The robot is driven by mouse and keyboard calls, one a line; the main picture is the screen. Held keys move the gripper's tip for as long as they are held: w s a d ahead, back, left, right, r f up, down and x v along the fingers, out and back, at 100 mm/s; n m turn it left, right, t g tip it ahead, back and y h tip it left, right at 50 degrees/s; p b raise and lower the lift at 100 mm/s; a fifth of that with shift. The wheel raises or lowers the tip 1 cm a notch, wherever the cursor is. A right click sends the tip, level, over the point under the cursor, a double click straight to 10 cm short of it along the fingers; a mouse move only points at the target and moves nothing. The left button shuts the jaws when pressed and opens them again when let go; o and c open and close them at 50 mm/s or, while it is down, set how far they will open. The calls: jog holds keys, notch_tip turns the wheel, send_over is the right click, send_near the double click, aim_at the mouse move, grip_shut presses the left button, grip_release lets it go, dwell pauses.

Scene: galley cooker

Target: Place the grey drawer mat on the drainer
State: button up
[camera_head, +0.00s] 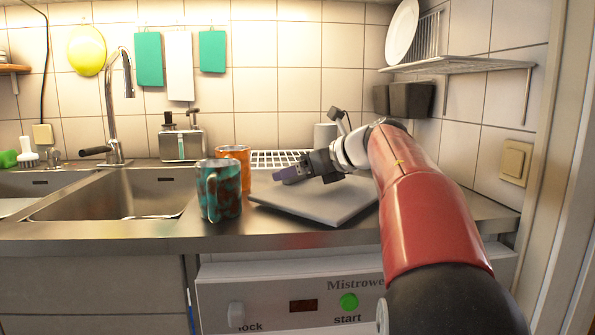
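A flat, light grey slab (325,208), which looks like the grey drawer mat, lies on the steel counter right of the mugs. Its right side runs close to my red arm. My gripper (284,176) is above the slab's back left part, pointing left. A white wire grid (268,159), perhaps the drainer, lies on the counter behind the gripper. The gripper and orange mug hide part of it.
A teal patterned mug (220,190) and an orange mug (235,160) stand left of the slab. The sink (120,200) and tap (112,110) are farther left. A wall rack (450,64) holding a white plate (402,32) hangs at upper right.

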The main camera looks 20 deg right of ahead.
notch_tip(320, 180, up, 4)
send_over(342, 192)
jog(key=shift+w+r, duration=0.1)
jog(key=shift+r, duration=0.1)
dwell(0.4)
